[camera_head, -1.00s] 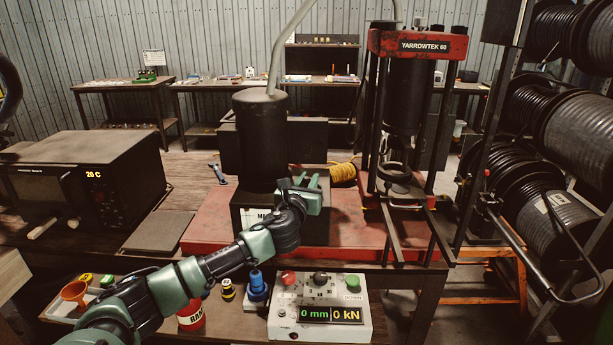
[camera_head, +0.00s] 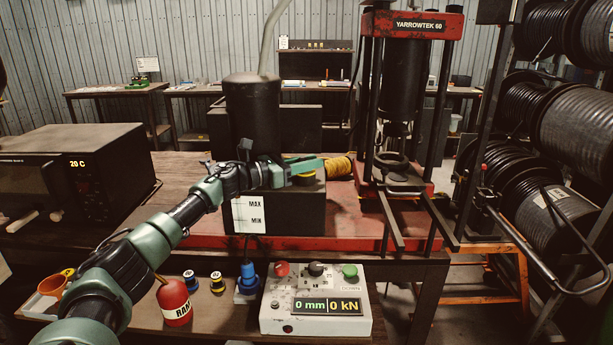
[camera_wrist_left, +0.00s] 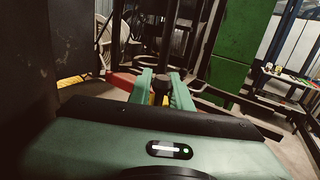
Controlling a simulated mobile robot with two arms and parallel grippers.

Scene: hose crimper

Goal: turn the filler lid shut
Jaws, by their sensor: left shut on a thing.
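The filler lid (camera_head: 304,179) is a small yellow and dark cap on top of the dark tank (camera_head: 290,212), which has a white MAX/MIN label. My left gripper (camera_head: 306,165) reaches across the tank from the left, with its green fingers at the lid. In the left wrist view, the gripper's fingers (camera_wrist_left: 161,82) stand on both sides of a dark knob with yellow below it, and they are shut on it. The fingers hide part of the lid, and I cannot tell how far it is turned. My right gripper is not in view.
A black cylinder (camera_head: 252,110) with a hose stands beside the lid. The red press (camera_head: 412,24) is at the right. In front are the control box (camera_head: 317,322), reading 0 mm and 0 kN, a blue-topped bottle (camera_head: 248,273) and a red can (camera_head: 174,301).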

